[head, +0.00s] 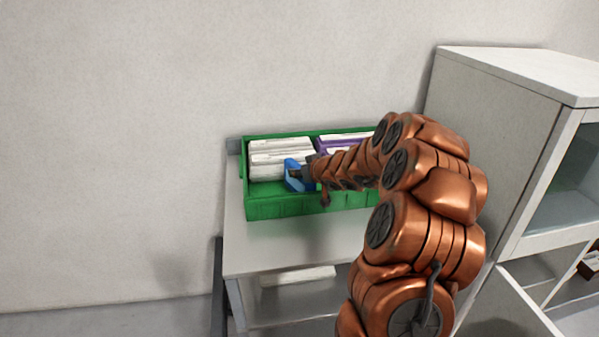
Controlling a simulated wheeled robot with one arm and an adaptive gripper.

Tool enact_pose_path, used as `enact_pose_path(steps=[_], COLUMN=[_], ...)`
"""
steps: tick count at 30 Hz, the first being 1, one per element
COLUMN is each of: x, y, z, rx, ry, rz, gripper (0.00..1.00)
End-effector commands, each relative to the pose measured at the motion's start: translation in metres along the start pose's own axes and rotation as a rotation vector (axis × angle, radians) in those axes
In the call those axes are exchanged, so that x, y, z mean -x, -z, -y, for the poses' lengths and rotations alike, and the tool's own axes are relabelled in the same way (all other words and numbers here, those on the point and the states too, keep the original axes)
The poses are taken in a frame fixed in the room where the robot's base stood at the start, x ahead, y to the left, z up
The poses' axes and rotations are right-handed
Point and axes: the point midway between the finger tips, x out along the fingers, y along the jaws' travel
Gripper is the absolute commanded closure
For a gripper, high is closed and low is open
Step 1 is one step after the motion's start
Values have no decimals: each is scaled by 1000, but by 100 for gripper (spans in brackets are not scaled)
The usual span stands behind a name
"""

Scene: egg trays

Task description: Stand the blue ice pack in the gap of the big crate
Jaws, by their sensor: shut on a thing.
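The big green crate (248,205) stands on a light table against the wall. White cartons (281,145) fill its back left part. A purple item (322,143) with white on top lies to their right. The blue ice pack (291,180) is at the crate's middle, in front of the white cartons. My gripper (296,174) is shut on the blue ice pack, reaching in from the right. Whether the pack touches the crate floor cannot be told. My arm hides the crate's right part.
The table top (290,240) is clear in front of the crate. A white item (298,276) lies on the lower shelf. A tall grey cabinet (490,130) stands close on the right, with an open lower part.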

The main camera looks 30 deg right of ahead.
Motion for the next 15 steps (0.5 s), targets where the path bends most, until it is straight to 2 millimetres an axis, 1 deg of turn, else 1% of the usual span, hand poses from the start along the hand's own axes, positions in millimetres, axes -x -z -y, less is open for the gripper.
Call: enact_pose_path(steps=[11,12,15], x=[-2,-1,-1], y=[-3,-2,-2], z=[0,0,0], rx=[1,1,0], ry=[1,1,1], rz=[-1,0,0], gripper=[100,63,53])
